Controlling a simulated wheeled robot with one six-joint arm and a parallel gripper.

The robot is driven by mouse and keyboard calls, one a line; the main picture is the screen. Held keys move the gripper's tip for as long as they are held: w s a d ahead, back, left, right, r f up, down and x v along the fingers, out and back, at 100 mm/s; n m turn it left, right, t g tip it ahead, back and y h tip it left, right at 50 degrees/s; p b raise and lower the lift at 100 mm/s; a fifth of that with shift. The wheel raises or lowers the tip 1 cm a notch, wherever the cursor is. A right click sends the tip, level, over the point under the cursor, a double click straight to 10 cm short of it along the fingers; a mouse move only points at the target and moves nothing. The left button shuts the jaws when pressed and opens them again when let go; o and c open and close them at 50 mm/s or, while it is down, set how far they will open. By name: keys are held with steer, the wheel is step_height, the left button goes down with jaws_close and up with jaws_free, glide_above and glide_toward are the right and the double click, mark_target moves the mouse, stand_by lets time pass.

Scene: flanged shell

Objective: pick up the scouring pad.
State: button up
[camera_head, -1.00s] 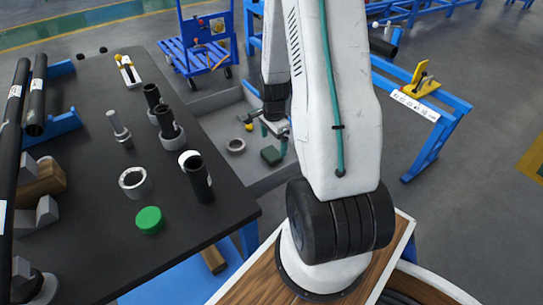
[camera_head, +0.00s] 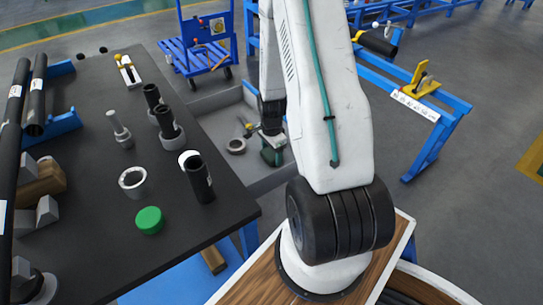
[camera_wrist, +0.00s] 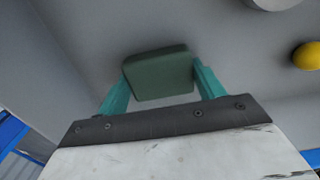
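The scouring pad is a dark green block (camera_wrist: 158,76) in the wrist view, lying on the floor of a grey tray (camera_head: 222,96). My gripper (camera_wrist: 161,72) has its two teal fingers apart, one on each side of the pad. The right finger shows a narrow gap to the pad; the left finger overlaps its edge in the picture, and I cannot tell if they touch. In the head view my gripper (camera_head: 273,148) is low in the tray over the pad (camera_head: 267,157), which is partly hidden.
A grey ring (camera_head: 236,146) and a yellow-ended item (camera_head: 248,130) lie left of the pad; a yellow ball (camera_wrist: 307,55) shows in the wrist view. The black table (camera_head: 100,190) with upright tubes (camera_head: 199,178) and a green cap (camera_head: 149,220) stands left.

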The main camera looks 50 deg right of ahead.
mark_target(272, 153)
step_height(272, 153, up, 10)
steer(key=o, duration=0.4)
steer(key=c, duration=0.3)
stand_by(0.4)
